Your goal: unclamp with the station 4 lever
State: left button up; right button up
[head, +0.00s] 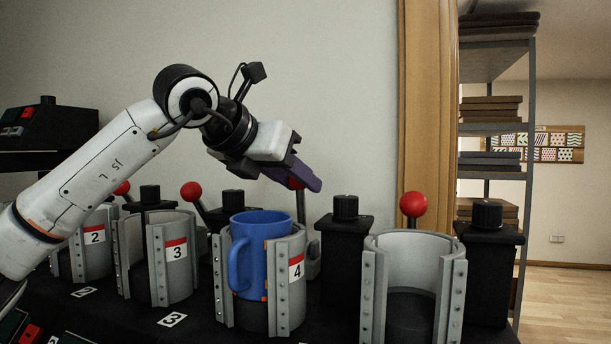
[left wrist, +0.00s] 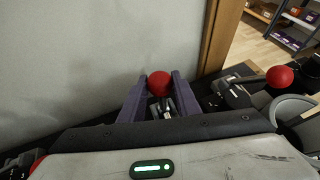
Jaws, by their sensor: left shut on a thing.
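The station 4 lever has a red ball knob, which shows between my left gripper's purple fingers in the left wrist view (left wrist: 159,83). In the head view its grey rod (head: 301,206) stands about upright behind the station 4 clamp (head: 287,284). My left gripper (head: 303,181) is shut on this knob, and its fingers hide most of it in the head view. A blue mug (head: 248,255) stands inside the station 4 clamp, its handle facing front left. The clamp's grey curved jaws stand around it. My right gripper is not in view.
Station 3 (head: 173,262) and station 2 (head: 93,250) stand to the left, their clamps empty where visible. Another empty clamp (head: 412,245) with a red-knobbed lever (head: 413,205) stands to the right. Black posts with knobs (head: 346,240) stand between stations.

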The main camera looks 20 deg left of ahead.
pick_arm(q)
jog(key=shift+s+f, duration=0.1)
jog(key=shift+s, duration=0.4)
jog(key=shift+s+f+b, duration=0.3)
jog(key=shift+s+b, duration=0.25)
jog(key=shift+b, duration=0.35)
jog(key=shift+s+f+b, duration=0.1)
jog(key=shift+s+b, duration=0.3)
jog(key=shift+s, duration=0.15)
jog(key=o, duration=0.7)
jog(key=r+p, duration=0.1)
jog(key=r, duration=0.1)
jog(key=s+r+p, duration=0.1)
jog(key=r, duration=0.1)
jog(key=r+p, duration=0.2)
jog(key=shift+s+a, duration=0.3)
jog(key=shift+s, duration=0.05)
